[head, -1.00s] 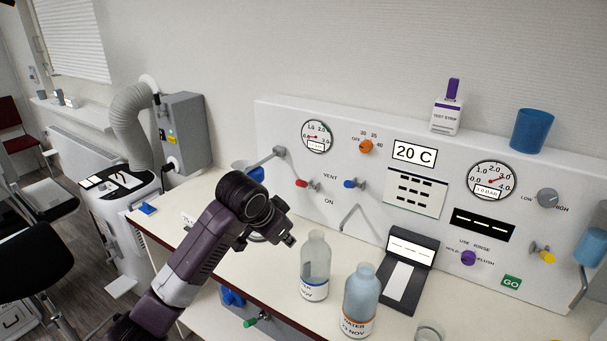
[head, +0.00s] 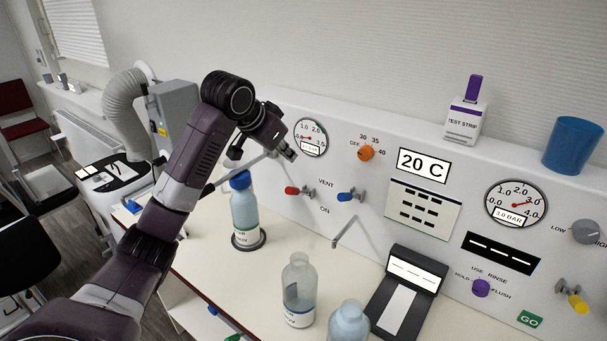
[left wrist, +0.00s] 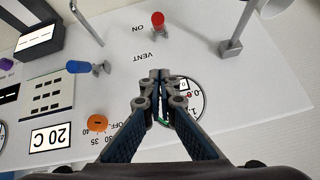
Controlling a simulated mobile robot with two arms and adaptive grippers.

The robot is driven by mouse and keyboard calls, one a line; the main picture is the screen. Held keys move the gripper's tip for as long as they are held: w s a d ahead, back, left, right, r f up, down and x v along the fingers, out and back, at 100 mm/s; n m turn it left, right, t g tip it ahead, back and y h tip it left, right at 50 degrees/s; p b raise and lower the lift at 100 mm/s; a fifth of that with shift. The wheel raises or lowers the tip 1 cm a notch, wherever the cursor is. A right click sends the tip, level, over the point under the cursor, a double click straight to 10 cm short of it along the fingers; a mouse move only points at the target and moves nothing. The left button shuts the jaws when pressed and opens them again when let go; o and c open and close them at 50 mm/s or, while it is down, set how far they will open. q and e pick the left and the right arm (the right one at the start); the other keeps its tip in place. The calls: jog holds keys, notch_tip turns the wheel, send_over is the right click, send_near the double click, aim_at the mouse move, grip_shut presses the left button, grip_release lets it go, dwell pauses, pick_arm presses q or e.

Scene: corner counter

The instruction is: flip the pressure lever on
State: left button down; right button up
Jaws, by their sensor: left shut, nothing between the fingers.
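The red-handled lever (head: 293,190) is on the white panel between the words VENT and ON, its handle pointing left in the head view. It also shows at the top of the left wrist view (left wrist: 158,20). My left gripper (head: 290,154) is shut and empty, up at the panel, above the red lever and beside the left pressure gauge (head: 310,138). In the left wrist view the closed fingertips (left wrist: 159,76) cover part of that gauge, apart from the red lever. The gauge needle points near zero. My right gripper is not in view.
A blue-handled lever (head: 345,197) and an orange knob (head: 366,153) sit right of the red lever. A blue-capped bottle (head: 244,212) stands below my left gripper. Open bottles (head: 299,290) and a dark scale (head: 408,292) are on the counter. A grey spout (left wrist: 234,42) juts out nearby.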

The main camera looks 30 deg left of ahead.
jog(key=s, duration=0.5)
pick_arm(q)
jog(key=p, duration=0.4)
send_over(294, 189)
jog(key=w+d, duration=0.1)
jog(key=w, duration=0.1)
notch_tip(294, 189, down, 7)
jog(key=shift+s+a+f+p, duration=0.3)
jog(key=shift+s+f+p, duration=0.2)
jog(key=shift+f+p, duration=0.3)
jog(key=shift+s+a+f, duration=0.25)
jog(key=shift+s+f, duration=0.35)
jog(key=shift+f, duration=0.2)
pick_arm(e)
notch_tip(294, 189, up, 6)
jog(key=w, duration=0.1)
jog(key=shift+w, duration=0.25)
pick_arm(q)
jog(key=shift+w, duration=0.1)
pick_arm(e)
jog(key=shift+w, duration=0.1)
pick_arm(q)
jog(key=shift+f, duration=0.15)
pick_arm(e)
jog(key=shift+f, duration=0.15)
